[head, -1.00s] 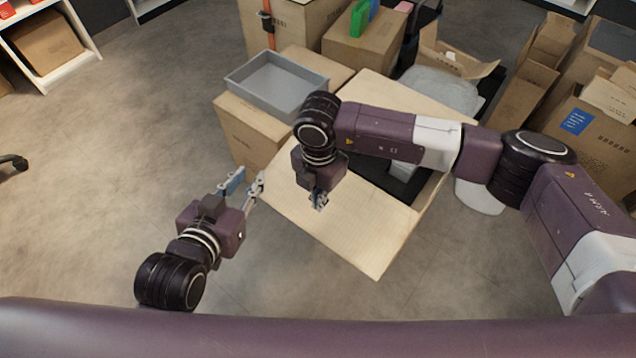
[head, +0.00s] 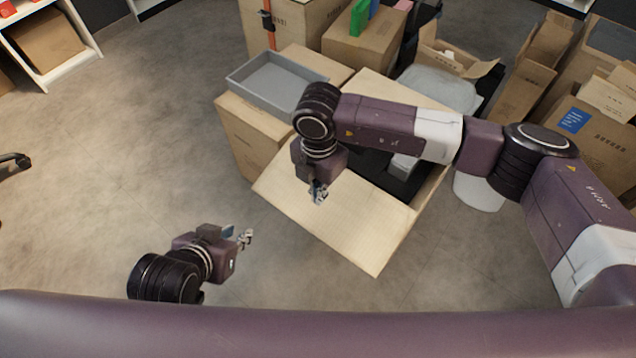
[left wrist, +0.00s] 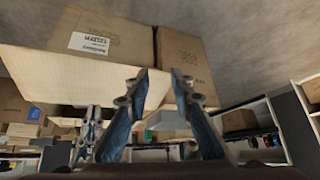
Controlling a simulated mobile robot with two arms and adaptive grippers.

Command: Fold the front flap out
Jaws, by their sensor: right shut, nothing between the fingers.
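The open carton (head: 432,200) stands right of centre in the head view, its dark inside partly hidden by my right arm. Its front flap (head: 345,228) extends outward toward me as a broad pale panel; the flap also shows in the left wrist view (left wrist: 75,82). My right gripper (head: 319,194) is shut and empty, pointing down over the flap near its inner part; I cannot tell whether it touches. My left gripper (head: 246,238) is off the flap, to its lower left, with nothing held. Its fingers stand apart in the left wrist view (left wrist: 160,78).
A grey tray (head: 275,82) rests on a closed carton (head: 250,130) behind the flap's left side. More cartons (head: 365,45) stand at the back and right. A white round object (head: 478,193) is beside the open carton.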

